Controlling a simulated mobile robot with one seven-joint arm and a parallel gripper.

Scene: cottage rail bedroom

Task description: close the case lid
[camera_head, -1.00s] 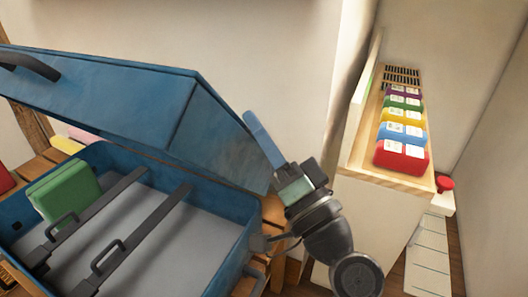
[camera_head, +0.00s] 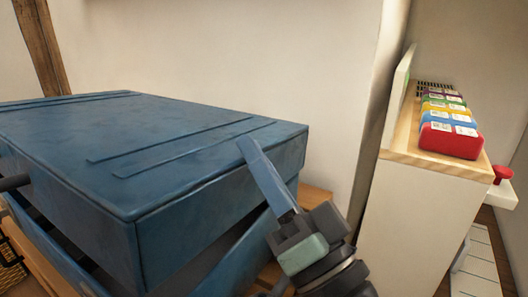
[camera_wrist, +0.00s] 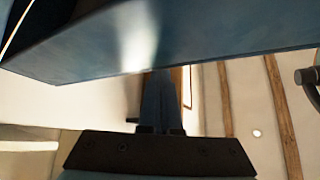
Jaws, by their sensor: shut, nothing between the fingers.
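The blue case lid (camera_head: 120,130) is swung down low over the blue case base (camera_head: 240,250), and a gap shows between them at the front and right. The lid also fills the top of the wrist view (camera_wrist: 200,40). My gripper (camera_head: 249,148) is shut and empty, its blue fingers pointing up in front of the lid's right end. In the wrist view the fingertips (camera_wrist: 158,75) reach the lid's lower edge; I cannot tell whether they touch it. The case's inside is hidden by the lid.
A pale cabinet (camera_head: 405,210) with a wooden top stands at the right, holding a row of coloured boxes (camera_head: 450,140). A wooden surface (camera_head: 317,196) shows behind the case. A wicker basket (camera_head: 10,265) is at the lower left. A wooden post (camera_head: 40,45) stands behind.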

